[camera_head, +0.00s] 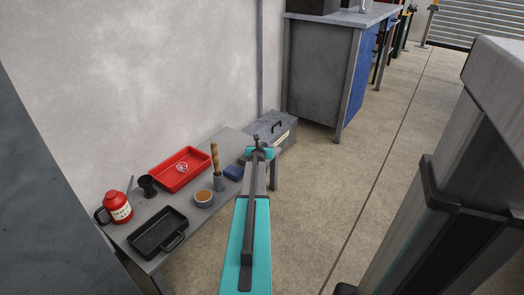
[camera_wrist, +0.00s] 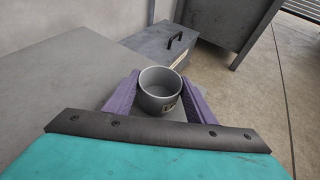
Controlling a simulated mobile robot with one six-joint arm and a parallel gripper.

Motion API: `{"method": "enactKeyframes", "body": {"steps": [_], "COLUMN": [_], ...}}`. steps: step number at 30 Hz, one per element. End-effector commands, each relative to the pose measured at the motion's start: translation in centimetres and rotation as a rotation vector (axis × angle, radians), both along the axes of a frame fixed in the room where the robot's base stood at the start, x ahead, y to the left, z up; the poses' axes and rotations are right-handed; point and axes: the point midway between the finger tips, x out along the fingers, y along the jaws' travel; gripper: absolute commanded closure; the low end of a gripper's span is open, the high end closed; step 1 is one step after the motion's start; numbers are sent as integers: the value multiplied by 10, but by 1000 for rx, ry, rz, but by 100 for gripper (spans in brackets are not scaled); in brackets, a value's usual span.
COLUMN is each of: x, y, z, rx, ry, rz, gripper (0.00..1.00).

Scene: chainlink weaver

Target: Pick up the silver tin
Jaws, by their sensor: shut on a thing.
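The silver tin (camera_wrist: 159,90) is a short, open-topped grey cylinder with a small pale label on its right side. In the wrist view it sits between the two purple fingers of my gripper (camera_wrist: 155,97), which is shut on it. The tin's lower part is partly hidden, and I cannot tell whether it touches a surface. In the head view my gripper (camera_head: 258,150) is at the far right end of the low grey table, and my arm hides most of what it holds.
The grey table (camera_head: 150,228) holds a red tray (camera_head: 180,169), a black pan (camera_head: 158,231), a red flask (camera_head: 118,207), a small bowl (camera_head: 203,198) and a blue item (camera_head: 233,173). A grey toolbox (camera_head: 274,131) stands beyond my gripper. Open floor (camera_head: 335,200) lies to the right.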

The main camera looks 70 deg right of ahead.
Motion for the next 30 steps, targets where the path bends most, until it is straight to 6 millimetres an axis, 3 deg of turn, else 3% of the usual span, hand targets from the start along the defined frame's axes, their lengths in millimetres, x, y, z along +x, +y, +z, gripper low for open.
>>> {"method": "enactKeyframes", "body": {"steps": [14, 30], "x": [1, 1], "y": [0, 0], "z": [10, 68], "rx": [0, -1], "ry": [0, -1], "rz": [1, 1], "gripper": [73, 73]}}
